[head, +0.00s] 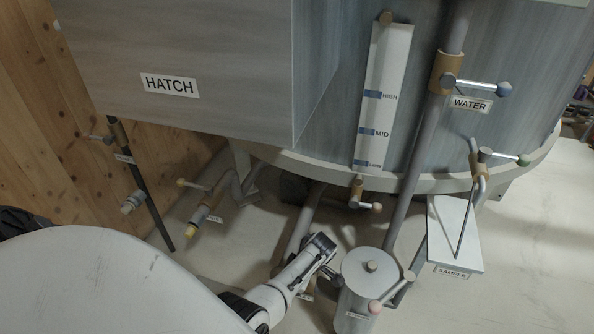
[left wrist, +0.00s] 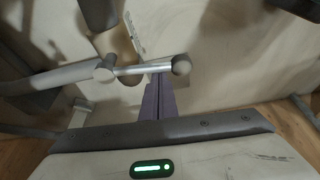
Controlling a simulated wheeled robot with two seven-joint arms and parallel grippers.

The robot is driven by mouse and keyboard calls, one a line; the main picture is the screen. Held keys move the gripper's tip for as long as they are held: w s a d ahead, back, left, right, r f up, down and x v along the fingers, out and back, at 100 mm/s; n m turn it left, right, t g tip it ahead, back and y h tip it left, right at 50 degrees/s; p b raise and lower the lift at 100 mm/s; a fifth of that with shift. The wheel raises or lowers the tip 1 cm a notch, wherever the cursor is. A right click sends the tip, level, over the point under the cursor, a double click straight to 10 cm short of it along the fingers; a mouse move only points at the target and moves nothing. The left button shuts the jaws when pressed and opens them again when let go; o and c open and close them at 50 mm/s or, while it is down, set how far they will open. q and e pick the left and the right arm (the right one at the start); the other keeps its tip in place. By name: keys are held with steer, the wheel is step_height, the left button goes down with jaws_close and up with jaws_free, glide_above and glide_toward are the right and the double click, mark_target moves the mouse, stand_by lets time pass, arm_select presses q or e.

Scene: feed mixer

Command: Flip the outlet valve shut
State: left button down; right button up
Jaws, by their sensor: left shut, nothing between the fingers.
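In the left wrist view a valve lever (left wrist: 143,69) with a round end knob (left wrist: 181,65) runs across the picture from a grey pipe fitting (left wrist: 104,71). A label (left wrist: 134,32) lies behind it, too blurred to read, so I cannot confirm the valve's name. My left gripper (left wrist: 158,97) is shut and empty, its purple fingers pointing at the lever just short of the knob. Whether they touch it I cannot tell. In the head view my left gripper (head: 322,262) is low in the middle, at the lower end of a pipe (head: 305,225), and hides most of that valve. My right gripper is out of view.
The SAMPLE stand (head: 455,225) is further right. The HATCH box (head: 190,80) overhangs at upper left. Other small valves (head: 205,212) stand at left. Floor at right is clear.

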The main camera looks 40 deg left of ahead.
arm_select(q)
steer(key=shift+w+d, duration=0.1)
steer(key=shift+d, duration=0.3)
steer(key=shift+w+d, duration=0.1)
steer(key=shift+d, duration=0.15)
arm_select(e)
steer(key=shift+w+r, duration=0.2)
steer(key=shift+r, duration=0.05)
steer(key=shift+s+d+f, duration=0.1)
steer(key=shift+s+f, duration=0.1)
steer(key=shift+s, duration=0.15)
